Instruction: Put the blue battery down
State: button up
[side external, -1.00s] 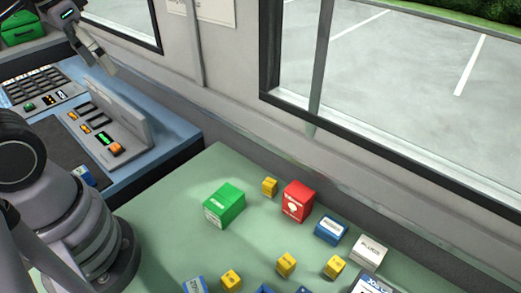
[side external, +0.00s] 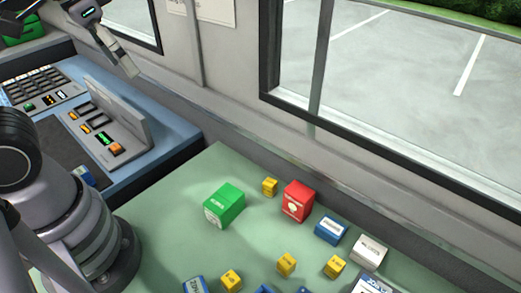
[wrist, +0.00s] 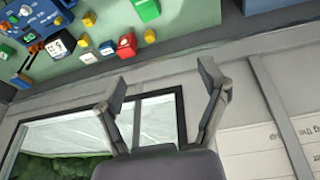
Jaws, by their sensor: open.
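My gripper (side external: 128,70) is high at the upper left in the side view, above and beyond the console. In the wrist view my gripper (wrist: 166,84) has its two fingers spread wide with nothing between them. Several blue pieces are in view, and I cannot tell which is the blue battery. A blue box (side external: 331,229) sits on the green table (side external: 165,205) beside a red box. Another blue piece (side external: 194,285) is at the table's front, cut by the frame edge. A small blue item (side external: 85,176) lies on the console. My gripper is well apart from all of them.
A green box (side external: 224,205), a red box (side external: 298,201), a white box (side external: 369,252) and several yellow cubes (side external: 286,264) stand on the table. The blue console (side external: 165,143) with an upright grey panel (side external: 117,112) is at left. A wall and window bound the far side.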

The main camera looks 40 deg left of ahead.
jog(key=w+d+f+m+g, duration=0.2)
jog(key=w+d+f+g, duration=0.15)
jog(key=d+f, duration=0.55)
jog(key=m+g+y, duration=0.1)
jog(key=g+y, duration=0.2)
jog(key=g, duration=0.1)
send_near(200, 286)
jog(key=x, duration=0.6)
jog(key=shift+s+a+f, duration=0.2)
jog(key=shift+s+a, duration=0.15)
jog(key=shift+a, duration=0.1)
jog(key=shift+w+d+x, duration=0.15)
jog(key=shift+x, duration=1.35)
jog(key=shift+w+d+x, duration=0.15)
jog(key=shift+d+x, duration=0.05)
jog(key=shift+x, duration=1.25)
jog(key=shift+f, duration=0.15)
jog(key=c, duration=1.3)
